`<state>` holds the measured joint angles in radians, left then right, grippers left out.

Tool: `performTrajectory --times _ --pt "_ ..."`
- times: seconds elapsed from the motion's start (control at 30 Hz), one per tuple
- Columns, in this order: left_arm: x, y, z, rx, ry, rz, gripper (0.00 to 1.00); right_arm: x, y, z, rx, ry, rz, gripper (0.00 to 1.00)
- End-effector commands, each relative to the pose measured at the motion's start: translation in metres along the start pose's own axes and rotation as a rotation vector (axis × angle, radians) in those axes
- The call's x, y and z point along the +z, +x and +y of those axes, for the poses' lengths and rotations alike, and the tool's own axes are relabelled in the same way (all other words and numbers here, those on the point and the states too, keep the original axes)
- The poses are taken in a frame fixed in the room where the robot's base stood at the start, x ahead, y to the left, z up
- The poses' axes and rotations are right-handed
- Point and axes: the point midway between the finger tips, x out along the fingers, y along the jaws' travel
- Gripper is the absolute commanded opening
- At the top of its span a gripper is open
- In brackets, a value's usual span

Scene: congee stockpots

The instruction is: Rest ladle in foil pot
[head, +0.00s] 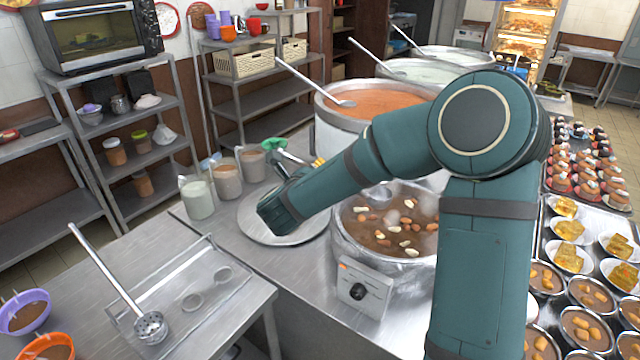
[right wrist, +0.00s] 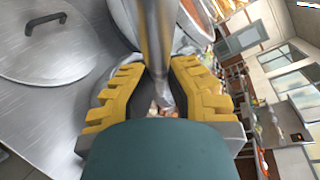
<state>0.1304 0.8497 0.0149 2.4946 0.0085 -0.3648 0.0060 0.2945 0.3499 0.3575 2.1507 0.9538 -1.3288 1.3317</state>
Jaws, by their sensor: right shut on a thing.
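The foil pot (head: 345,243), a wide silvery pot with a crinkled wall, holds brown congee with pale and orange pieces. My right gripper's yellow fingers (head: 318,163) show partly behind my forearm, beyond the metal lid. In the right wrist view, my right gripper (right wrist: 160,82) is shut on the metal handle of a ladle (right wrist: 155,35). A rounded grey metal piece (head: 379,196), seemingly the ladle's bowl, shows at the pot's far inner side just below my forearm. My arm hides most of the handle and part of the pot's rim. My left gripper is not in view.
A round lid (head: 270,236) lies left of the pot. Several jars (head: 198,198) stand behind the lid. An orange-soup pot (head: 335,128) stands behind; filled bowls (head: 582,325) crowd the right.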

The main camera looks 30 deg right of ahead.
Motion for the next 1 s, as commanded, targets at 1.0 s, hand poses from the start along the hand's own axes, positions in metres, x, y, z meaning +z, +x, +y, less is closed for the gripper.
performTrajectory --times 1.0 --pt "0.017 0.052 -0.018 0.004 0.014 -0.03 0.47 -0.045 0.018 0.068 -0.001 0.001 -0.001 0.0"
